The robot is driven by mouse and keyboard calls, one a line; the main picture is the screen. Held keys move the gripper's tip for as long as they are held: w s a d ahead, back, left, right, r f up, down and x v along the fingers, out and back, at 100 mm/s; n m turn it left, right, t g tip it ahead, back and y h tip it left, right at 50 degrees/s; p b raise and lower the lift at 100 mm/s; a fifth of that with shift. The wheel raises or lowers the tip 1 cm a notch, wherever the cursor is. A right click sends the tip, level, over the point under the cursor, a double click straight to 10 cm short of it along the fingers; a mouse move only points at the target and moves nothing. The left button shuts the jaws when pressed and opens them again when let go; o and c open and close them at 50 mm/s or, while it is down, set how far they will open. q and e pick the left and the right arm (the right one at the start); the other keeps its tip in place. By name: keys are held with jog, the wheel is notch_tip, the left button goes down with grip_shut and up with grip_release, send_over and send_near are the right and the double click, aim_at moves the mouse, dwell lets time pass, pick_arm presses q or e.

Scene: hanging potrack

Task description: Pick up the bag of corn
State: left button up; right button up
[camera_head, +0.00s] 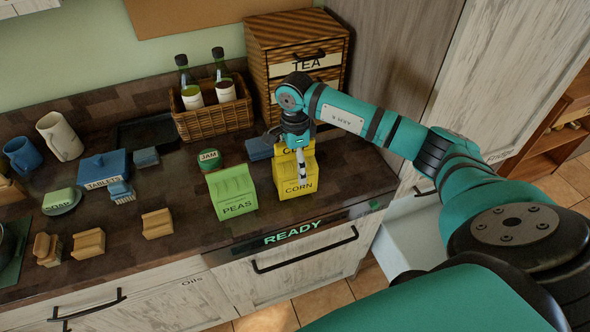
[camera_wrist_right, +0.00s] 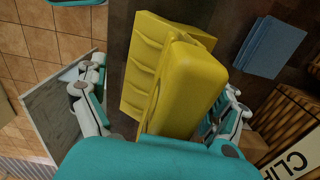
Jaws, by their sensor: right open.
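Two yellow bags marked CORN stand together near the counter's front right in the head view: a front one (camera_head: 296,184) and a rear one (camera_head: 308,146), partly hidden by my right gripper. My right gripper (camera_head: 298,160) points down over them, one finger showing in front of the yellow. In the right wrist view, a yellow bag (camera_wrist_right: 188,85) lies between the spread fingers, one on each side, with a second yellow block (camera_wrist_right: 147,60) against it. The gripper is open. I cannot tell whether the fingers touch the bag. My left gripper is out of view.
A green PEAS bag (camera_head: 232,191) stands close left of the corn. A JAM jar (camera_head: 209,160) and a blue block (camera_head: 259,149) are behind. A wooden TEA drawer box (camera_head: 297,49) and a bottle basket (camera_head: 211,117) stand at the back. The READY edge (camera_head: 290,240) is in front.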

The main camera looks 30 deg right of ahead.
jog(key=c, duration=1.8)
jog(key=shift+w, duration=0.1)
jog(key=shift+r, duration=0.15)
